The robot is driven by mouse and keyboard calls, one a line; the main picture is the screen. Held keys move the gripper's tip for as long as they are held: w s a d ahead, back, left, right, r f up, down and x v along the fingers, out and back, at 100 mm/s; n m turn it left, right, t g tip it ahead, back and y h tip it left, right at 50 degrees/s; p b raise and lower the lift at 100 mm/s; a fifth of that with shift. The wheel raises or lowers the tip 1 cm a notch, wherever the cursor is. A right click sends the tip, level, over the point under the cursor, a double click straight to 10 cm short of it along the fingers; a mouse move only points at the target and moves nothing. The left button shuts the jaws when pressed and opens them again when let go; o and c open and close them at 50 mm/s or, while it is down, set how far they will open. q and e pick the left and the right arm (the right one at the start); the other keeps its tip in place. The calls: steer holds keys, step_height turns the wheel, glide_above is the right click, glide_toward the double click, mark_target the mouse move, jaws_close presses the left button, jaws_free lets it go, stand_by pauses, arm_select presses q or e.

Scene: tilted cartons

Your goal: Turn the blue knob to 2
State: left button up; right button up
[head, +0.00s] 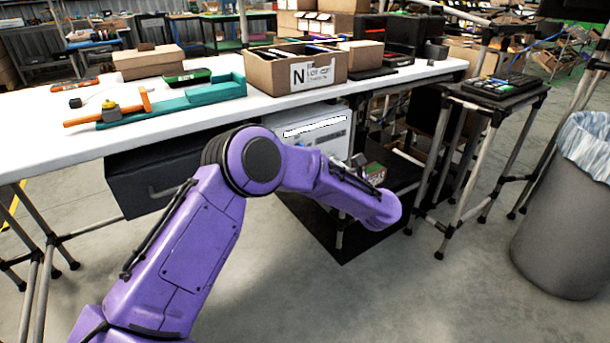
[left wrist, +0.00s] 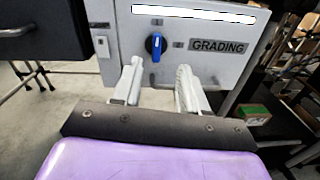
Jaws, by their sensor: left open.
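The blue knob (left wrist: 156,46) shows in the left wrist view on the front of a light grey box (left wrist: 205,60) labelled GRADING. Its grip stands close to upright; I cannot read any numbers around it. My left gripper (left wrist: 158,80) is open and empty, its two pale fingers apart below and either side of the knob, not visibly touching it. In the head view the grey box (head: 318,128) is under the white table, and my purple left arm reaches in front of it. The knob and the left gripper are hidden there. My right gripper is in neither view.
A dark drawer (head: 150,175) hangs under the white table (head: 50,128), left of the box. A green and red carton (left wrist: 253,114) lies on a dark shelf to the right. A grey bin (head: 565,215) stands at the far right. The front floor is clear.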

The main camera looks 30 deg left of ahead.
arm_select(q)
steer(key=shift+n+g, duration=0.4)
steer(key=shift+n, duration=0.5)
steer(key=x, duration=0.7)
steer(key=r+x, duration=0.1)
steer(key=x, duration=0.2)
steer(key=shift+w+a+r+b, duration=0.1)
steer(key=shift+w+a+b, duration=0.05)
steer(key=shift+a+b, duration=0.25)
jaws_close()
